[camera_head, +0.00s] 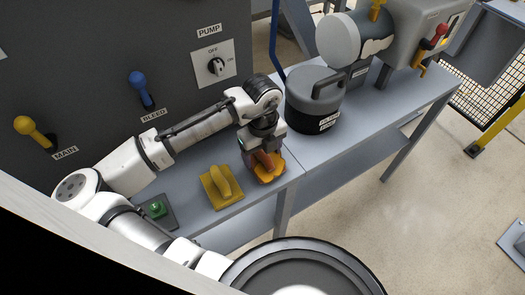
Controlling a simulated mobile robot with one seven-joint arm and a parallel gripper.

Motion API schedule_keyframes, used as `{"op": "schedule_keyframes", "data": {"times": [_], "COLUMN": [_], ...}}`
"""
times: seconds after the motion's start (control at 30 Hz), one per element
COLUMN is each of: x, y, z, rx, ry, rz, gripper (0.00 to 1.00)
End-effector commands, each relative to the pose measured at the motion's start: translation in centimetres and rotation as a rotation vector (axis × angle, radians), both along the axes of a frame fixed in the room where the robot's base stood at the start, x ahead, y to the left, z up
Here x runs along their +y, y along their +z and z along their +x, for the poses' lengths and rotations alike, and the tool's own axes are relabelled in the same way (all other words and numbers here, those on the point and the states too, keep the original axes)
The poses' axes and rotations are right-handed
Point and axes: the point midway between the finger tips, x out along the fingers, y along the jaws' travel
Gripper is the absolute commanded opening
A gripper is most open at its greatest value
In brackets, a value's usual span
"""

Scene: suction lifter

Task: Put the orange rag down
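The orange rag (271,169) is a crumpled bright orange piece at the front edge of the grey bench (250,204), left of the bench's seam. A darker reddish-brown part shows beside and under it. My gripper (264,156) points down right at the rag, and its tips overlap the rag in the picture. The fingertips are too small and too covered to tell whether they are closed on it. I cannot tell whether the rag rests on the bench or hangs just above it.
A yellow block with a handle (221,185) stands left of the rag, and a green button on a dark plate (156,209) further left. A dark lidded canister (314,103) stands behind right. The panel behind has a pump switch (216,66) and blue (139,82) and yellow (28,126) levers.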

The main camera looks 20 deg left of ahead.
Motion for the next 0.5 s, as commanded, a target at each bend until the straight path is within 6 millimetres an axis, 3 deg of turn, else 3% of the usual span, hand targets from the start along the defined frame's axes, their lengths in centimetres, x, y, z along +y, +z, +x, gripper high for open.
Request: {"op": "schedule_keyframes", "data": {"times": [0.03, 0.17, 0.5], "x": [-0.01, -0.01, 0.01], "y": [-0.09, -0.07, 0.28], "z": [-0.02, -0.02, 0.01], "rx": [0.001, 0.001, 0.001], "ry": [0.000, 0.000, 0.000], "rz": [0.000, 0.000, 0.001], "gripper": [0.77, 0.94, 0.94]}}
